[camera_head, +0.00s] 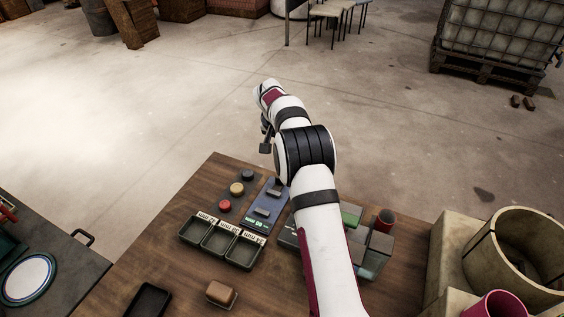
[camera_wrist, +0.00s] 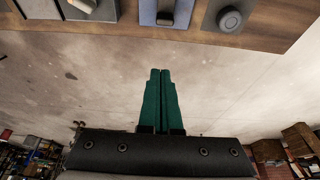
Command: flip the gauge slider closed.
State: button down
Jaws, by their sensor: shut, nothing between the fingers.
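A blue panel (camera_head: 266,200) lies on the wooden table, with two raised grey slider-like pieces, an upper one (camera_head: 275,187) and a lower one (camera_head: 262,212), and small green markings near its lower end. I cannot tell which piece is the gauge slider or how it is set. The wrist view shows one end of the blue panel (camera_wrist: 149,12) with a dark piece (camera_wrist: 165,18) on it. My gripper (camera_wrist: 160,72) has green fingers, shut and empty, apart from the panel and pointing towards it. In the head view its end (camera_head: 266,143) is small and partly hidden, beyond the table's far edge.
Red (camera_head: 225,206), yellow (camera_head: 237,189) and dark (camera_head: 248,175) knobs stand left of the panel. A three-part dark tray (camera_head: 219,241) and a brown block (camera_head: 221,294) lie nearer. Grey boxes (camera_head: 375,250) stand right, partly behind my arm. Open floor lies beyond the table.

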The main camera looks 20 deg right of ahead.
aim_at(277, 190)
jog(key=x, duration=0.9)
jog(key=shift+f, duration=0.1)
jog(key=shift+s+a, duration=1.1)
jog(key=shift+a, duration=0.05)
jog(key=shift+s+a, duration=0.25)
jog(key=shift+s+a, duration=1.35)
jog(key=shift+s, duration=0.05)
